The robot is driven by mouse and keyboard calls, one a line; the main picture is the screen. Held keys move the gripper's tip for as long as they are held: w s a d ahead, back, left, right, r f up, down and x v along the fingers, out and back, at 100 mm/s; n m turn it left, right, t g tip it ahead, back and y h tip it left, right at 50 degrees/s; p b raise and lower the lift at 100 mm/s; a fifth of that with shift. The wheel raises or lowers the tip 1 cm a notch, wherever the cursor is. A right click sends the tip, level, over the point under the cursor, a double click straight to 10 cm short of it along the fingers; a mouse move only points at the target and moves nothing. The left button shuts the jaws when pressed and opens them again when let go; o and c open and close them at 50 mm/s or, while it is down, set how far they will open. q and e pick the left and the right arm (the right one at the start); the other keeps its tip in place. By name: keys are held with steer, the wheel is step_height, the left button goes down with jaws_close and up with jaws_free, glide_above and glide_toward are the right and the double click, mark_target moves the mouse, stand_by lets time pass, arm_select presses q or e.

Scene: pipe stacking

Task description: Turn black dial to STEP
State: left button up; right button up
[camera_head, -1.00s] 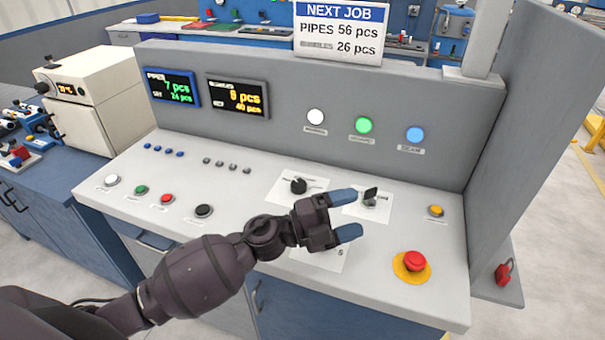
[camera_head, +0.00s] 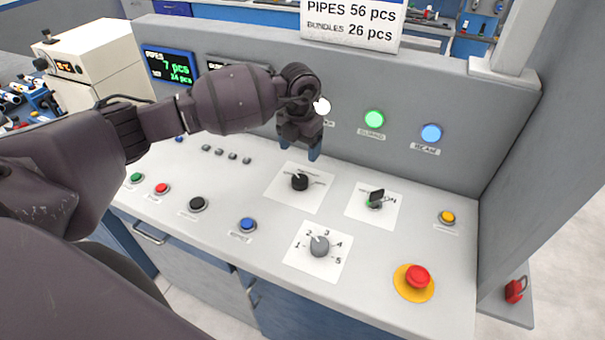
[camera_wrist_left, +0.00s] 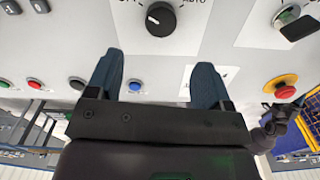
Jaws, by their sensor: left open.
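The black dial (camera_head: 299,181) sits on a white label plate on the sloped console. In the left wrist view the dial (camera_wrist_left: 161,19) is near the top edge, between a partly cut-off label at left and AUTO at right. Its white mark appears to point left; the STEP label is not readable. My left gripper (camera_head: 300,149) is open and empty, pointing down just behind and above the dial in the head view. In the left wrist view its two blue fingers (camera_wrist_left: 156,75) are apart, with the dial beyond them.
A grey numbered knob (camera_head: 319,246), a key switch (camera_head: 375,199) and a blue button (camera_head: 247,225) are nearby. A red emergency button (camera_head: 417,276) is at front right. The upright panel (camera_head: 345,135) stands close behind the gripper. A dark jointed part (camera_wrist_left: 268,135) shows at right in the wrist view.

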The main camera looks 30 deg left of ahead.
mark_target(300, 178)
arm_select(q)
step_height(300, 178, down, 10)
steer(key=shift+f+p, duration=0.25)
steer(key=shift+p, duration=0.1)
steer(key=shift+c, duration=0.6)
steer(key=c, duration=0.8)
